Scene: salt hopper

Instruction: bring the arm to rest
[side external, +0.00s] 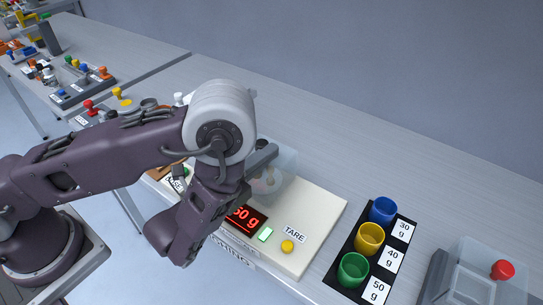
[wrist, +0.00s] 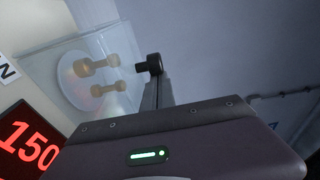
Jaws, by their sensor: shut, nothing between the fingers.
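My gripper (side external: 263,150) is shut with nothing between its fingers. In the side external view it is beside a clear box on a cream scale (side external: 318,205), partly hidden by my arm. In the wrist view the shut fingertips (wrist: 152,68) stand in front of the clear box (wrist: 75,50), apart or touching I cannot tell. Brown knobbed parts show through the box wall. A red display (wrist: 27,142) shows 150; my arm hides part of the same display (side external: 245,219) in the side view.
A yellow button (side external: 287,246) and a lit green button (side external: 265,234) are on the scale. A black tray (side external: 334,273) at right holds blue, yellow and green cups. A clear box with a red knob (side external: 502,270) is at far right. The bench behind the scale is clear.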

